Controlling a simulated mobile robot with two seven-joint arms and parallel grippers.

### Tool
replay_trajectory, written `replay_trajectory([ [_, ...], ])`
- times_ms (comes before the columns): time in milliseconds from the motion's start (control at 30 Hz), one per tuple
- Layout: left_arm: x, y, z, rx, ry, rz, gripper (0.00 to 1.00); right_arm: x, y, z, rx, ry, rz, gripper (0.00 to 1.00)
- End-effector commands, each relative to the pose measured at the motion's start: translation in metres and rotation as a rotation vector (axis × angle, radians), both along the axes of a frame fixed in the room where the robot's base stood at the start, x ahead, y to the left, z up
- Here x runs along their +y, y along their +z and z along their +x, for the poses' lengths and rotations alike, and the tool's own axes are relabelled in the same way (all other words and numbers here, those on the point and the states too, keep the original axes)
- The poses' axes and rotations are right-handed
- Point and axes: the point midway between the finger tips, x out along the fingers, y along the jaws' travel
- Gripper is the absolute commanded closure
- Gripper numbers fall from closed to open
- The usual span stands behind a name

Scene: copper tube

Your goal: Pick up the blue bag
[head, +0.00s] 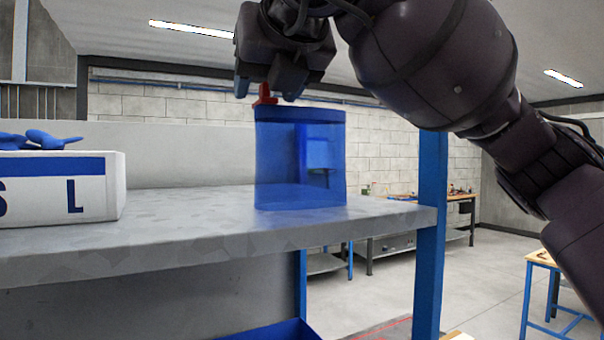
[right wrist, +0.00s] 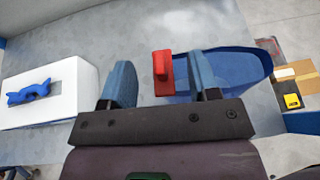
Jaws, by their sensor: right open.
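The blue bag (head: 285,165) is translucent and stands upright on the grey shelf (head: 200,228), near its right end. A red piece (head: 264,95) sits at the bag's top left edge. In the right wrist view the red piece (right wrist: 162,73) lies between my open fingers, and the bag's rim (right wrist: 240,55) spreads to the right behind the right finger. My right gripper (head: 255,90) is open, pointing down just above the bag's top left. I cannot tell whether a finger touches the bag. My left gripper is not in view.
A white box (head: 60,190) with blue gloves (head: 38,140) on top stands at the left of the shelf. A blue post (head: 430,230) rises at the shelf's right end. The shelf between box and bag is clear. Cardboard boxes (right wrist: 298,80) show at the right in the wrist view.

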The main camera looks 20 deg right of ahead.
Motion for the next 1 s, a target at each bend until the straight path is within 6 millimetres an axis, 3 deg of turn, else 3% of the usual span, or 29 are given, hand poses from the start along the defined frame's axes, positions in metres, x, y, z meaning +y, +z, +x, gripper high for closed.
replay_trajectory([
  [167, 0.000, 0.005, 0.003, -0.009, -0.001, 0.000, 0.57, 0.001, -0.006, 0.015, 0.001, 0.000, 0.001, 0.45],
  [433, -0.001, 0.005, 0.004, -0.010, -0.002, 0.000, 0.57, 0.002, -0.007, 0.017, 0.000, 0.001, 0.001, 0.45],
  [800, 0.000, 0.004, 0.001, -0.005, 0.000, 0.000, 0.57, 0.002, -0.007, 0.017, 0.000, 0.001, 0.001, 1.00],
  [1000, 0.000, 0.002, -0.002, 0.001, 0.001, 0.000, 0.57, 0.002, -0.007, 0.017, 0.000, 0.001, 0.001, 1.00],
])
